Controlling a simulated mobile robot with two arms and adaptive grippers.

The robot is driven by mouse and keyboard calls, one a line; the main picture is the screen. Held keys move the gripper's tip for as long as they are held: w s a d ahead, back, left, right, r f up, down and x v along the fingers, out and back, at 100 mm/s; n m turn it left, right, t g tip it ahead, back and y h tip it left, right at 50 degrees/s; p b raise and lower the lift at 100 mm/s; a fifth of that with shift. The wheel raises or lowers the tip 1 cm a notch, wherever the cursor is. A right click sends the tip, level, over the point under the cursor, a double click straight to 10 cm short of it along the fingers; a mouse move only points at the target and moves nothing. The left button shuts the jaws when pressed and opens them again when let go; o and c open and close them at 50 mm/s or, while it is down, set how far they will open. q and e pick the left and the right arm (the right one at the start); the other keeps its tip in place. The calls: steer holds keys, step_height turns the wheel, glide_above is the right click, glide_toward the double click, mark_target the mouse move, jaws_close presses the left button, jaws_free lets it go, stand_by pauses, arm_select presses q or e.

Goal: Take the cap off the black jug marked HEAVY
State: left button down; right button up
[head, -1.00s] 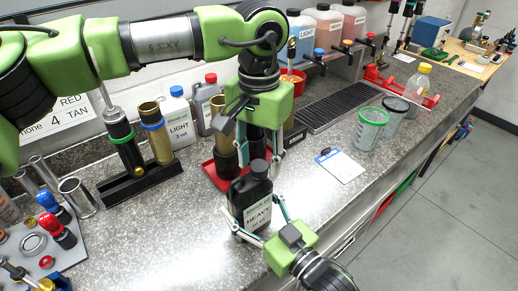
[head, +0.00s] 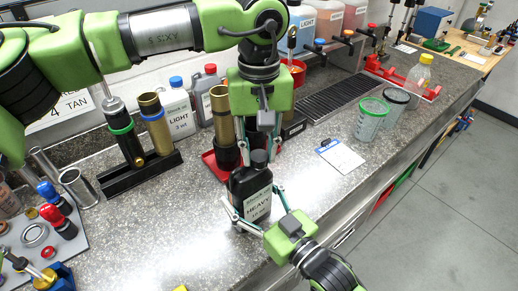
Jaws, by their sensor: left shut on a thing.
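The black jug (head: 250,188) with a white HEAVY label stands upright on the counter near the middle of the head view. Its black cap (head: 259,157) sits at the top of its neck. My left gripper (head: 258,150) points down from above, with its fingers closed around the cap. My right gripper (head: 252,203) reaches in from the front, with one finger on each side of the jug's body, and appears to clasp it. The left gripper's fingers partly hide the cap, and any gap between cap and neck is too small to tell.
A red tray (head: 213,166) with dark and brass cylinders stands just behind the jug. A white LIGHT jug (head: 180,113) and a grey jug (head: 207,97) stand behind. The counter left of the jug is clear.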

arm_select(q)
steer(key=n, duration=3.2)
steer(key=shift+r, duration=0.1)
steer(key=n, duration=1.4)
